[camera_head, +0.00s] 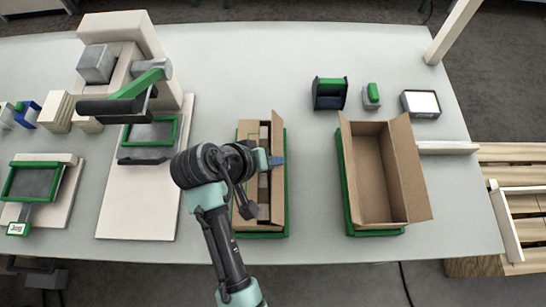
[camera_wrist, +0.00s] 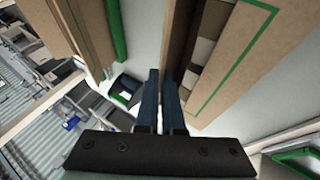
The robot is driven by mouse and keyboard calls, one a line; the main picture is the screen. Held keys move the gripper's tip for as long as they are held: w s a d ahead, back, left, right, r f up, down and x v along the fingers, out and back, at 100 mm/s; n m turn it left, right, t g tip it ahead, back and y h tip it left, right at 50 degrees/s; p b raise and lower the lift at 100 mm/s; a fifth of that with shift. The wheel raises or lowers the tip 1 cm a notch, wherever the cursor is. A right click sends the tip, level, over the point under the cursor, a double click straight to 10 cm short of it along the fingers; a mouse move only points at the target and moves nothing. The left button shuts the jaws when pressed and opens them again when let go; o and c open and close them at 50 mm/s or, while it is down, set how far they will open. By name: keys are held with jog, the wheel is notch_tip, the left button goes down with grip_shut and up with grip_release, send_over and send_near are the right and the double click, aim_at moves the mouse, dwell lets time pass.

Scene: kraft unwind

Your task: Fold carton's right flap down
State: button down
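The middle carton (camera_head: 249,130) is long and brown, packed with tan and grey items, and sits in a green-rimmed tray (camera_head: 262,235). Its right flap (camera_head: 278,192) shows as a narrow brown panel along the right side, seemingly upright; my gripper hides part of this side. In the wrist view the carton's contents (camera_wrist: 205,50) lie right of my fingers, with a dark brown panel (camera_wrist: 180,35) between. My gripper (camera_head: 278,160) is over the carton's right edge; in the wrist view (camera_wrist: 163,75) its blue fingers are nearly together, with nothing clearly between them. I cannot tell whether they touch the flap.
An empty open carton (camera_head: 372,170) stands right in another green tray (camera_head: 348,195), flaps spread. Behind it are a dark green-topped holder (camera_head: 329,94), a small green-topped device (camera_head: 372,96) and a screen (camera_head: 421,104). A machine (camera_head: 130,75) stands left. Table between the cartons is clear.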

jog(key=shift+a, duration=0.15)
jog(key=shift+a+f+n+t+h+b, duration=0.1)
jog(key=shift+a+f+n+h+b, duration=0.2)
jog(key=shift+h, duration=0.6)
jog(key=shift+a+f+n+t+h+b, duration=0.2)
jog(key=shift+h+b, duration=0.25)
jog(key=shift+h, duration=0.45)
jog(key=shift+a+f+n+h+b, duration=0.2)
jog(key=shift+a+f+h+b, duration=0.15)
jog(key=shift+h, duration=0.55)
jog(key=c, duration=1)
grip_release()
jog(key=shift+c, duration=0.2)
jog(key=shift+d, duration=0.1)
